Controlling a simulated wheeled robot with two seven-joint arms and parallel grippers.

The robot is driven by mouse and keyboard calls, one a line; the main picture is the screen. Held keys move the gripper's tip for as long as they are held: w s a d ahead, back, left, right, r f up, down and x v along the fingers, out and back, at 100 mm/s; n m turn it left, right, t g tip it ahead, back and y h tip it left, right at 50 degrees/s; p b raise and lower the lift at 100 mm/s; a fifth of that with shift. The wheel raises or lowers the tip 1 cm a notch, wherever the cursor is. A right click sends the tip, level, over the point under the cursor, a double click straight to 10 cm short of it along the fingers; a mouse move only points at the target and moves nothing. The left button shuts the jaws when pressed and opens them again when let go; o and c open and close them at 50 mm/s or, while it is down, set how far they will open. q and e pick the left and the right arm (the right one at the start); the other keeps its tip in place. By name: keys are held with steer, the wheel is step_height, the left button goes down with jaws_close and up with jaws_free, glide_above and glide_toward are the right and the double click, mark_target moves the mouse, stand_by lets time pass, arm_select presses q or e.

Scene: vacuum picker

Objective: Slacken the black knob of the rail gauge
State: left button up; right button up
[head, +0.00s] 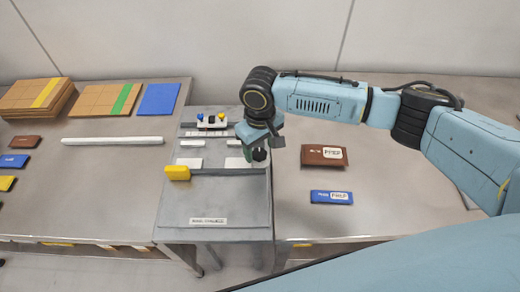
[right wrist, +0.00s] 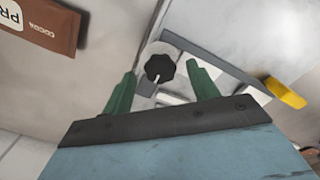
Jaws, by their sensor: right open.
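The black knob (right wrist: 160,68) has a lobed rim with a small white mark and sits on a light round base on the rail gauge. In the head view the knob (head: 260,155) is partly hidden under my right gripper (head: 258,148). The gauge's grey rail (right wrist: 215,64) runs to a yellow end block (right wrist: 286,90); the block (head: 177,173) lies to the left in the head view. In the right wrist view my right gripper (right wrist: 160,82) is open, its green fingers on either side of the knob with gaps. Whether they reach its height is unclear. My left gripper is not in view.
A brown packet (head: 324,156) and a blue packet (head: 332,197) lie right of the grey station (head: 215,220).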

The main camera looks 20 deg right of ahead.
steer(key=shift+f, duration=0.6)
steer(key=shift+c, duration=0.9)
steer(key=c, duration=0.8)
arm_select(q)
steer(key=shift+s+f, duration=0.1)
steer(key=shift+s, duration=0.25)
